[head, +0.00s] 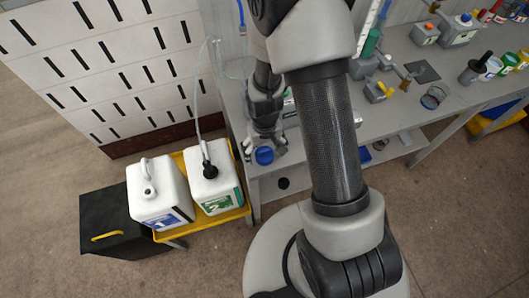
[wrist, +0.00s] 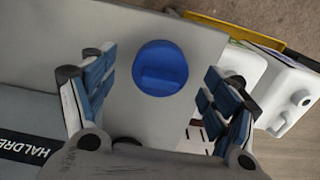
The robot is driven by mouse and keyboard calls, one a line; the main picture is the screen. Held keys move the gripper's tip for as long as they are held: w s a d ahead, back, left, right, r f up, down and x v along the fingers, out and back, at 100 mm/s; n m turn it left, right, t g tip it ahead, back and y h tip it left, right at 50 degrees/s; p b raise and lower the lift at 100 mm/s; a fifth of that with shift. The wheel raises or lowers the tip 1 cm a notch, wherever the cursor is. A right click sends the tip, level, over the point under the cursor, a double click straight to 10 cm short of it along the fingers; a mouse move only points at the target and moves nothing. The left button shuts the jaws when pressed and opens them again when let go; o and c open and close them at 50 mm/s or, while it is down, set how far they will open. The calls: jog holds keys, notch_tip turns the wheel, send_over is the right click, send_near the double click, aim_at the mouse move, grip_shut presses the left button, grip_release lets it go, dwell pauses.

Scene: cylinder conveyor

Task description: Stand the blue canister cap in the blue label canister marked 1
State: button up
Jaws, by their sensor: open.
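The blue canister cap (head: 264,155) rests on the grey bench near its left end. In the wrist view the cap (wrist: 160,68) shows from above as a round disc with a raised bar across it. My gripper (head: 263,139) is just over the cap, open and empty. In the wrist view its padded fingers (wrist: 158,90) stand wide apart on either side of the cap; I cannot tell whether they touch it. The white blue-label canister marked 1 (head: 152,190) stands left of the bench, its handle and uncapped neck on top.
The green-label canister marked 2 (head: 212,175) stands right beside it with a black cap and a tube, on a yellow tray (head: 236,213). A black box (head: 108,220) stands to the left. Bottles and fittings fill the bench (head: 425,100) to the right. A slotted white panel (head: 105,65) stands behind.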

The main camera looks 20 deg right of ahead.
jog(key=shift+f, duration=0.5)
jog(key=shift+r, duration=0.1)
jog(key=c, duration=1.3)
